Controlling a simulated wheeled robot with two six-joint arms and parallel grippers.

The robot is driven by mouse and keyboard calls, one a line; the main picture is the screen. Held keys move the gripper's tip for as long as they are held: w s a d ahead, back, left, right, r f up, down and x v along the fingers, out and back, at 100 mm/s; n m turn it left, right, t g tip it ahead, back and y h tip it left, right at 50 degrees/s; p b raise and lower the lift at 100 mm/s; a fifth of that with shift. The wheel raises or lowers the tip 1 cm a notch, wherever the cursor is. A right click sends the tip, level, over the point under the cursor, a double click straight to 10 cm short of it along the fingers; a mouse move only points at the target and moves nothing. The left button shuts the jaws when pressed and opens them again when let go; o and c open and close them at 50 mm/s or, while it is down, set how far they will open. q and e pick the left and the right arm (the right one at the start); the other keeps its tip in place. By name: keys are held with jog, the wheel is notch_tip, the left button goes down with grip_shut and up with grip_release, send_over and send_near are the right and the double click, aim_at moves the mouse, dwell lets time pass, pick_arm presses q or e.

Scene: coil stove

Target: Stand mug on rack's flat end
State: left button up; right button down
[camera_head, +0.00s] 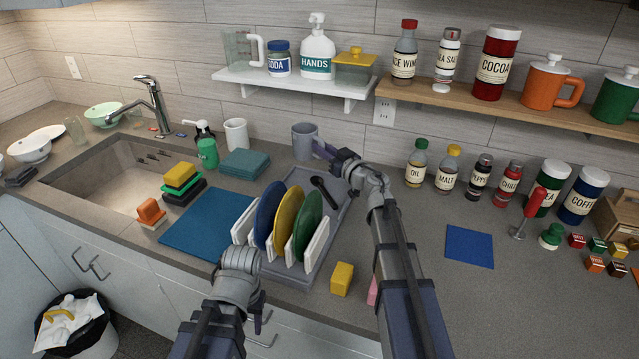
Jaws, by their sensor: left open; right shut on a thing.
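A grey mug (304,141) is at the far end of the dish rack (343,205), near the back wall. My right gripper (324,150) is shut on its right side; whether its base touches anything is unclear. The grey rack holds a blue plate (267,215), a yellow plate (288,217) and a green plate (308,224) upright between white dividers. A black utensil (322,188) lies in the rack's far part, beyond the plates. My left gripper (242,260) is open and empty at the rack's near left corner, its fingers mostly hidden.
A white mug (236,135) and folded teal cloths (245,163) stand left of the rack. A blue mat (205,226) lies beside the sink. Bottles such as the oil (416,165) stand to the right. A yellow sponge (341,279) lies near the front. Shelves overhang the back.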

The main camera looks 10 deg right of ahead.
jog(key=shift+f+b, duration=3.85)
jog(key=shift+f, duration=0.5)
jog(key=shift+f, duration=0.1)
jog(key=shift+f+b, duration=0.3)
jog(key=shift+b, duration=0.1)
jog(key=shift+s+f, duration=0.1)
jog(key=shift+s, duration=0.05)
jog(key=shift+a, duration=0.1)
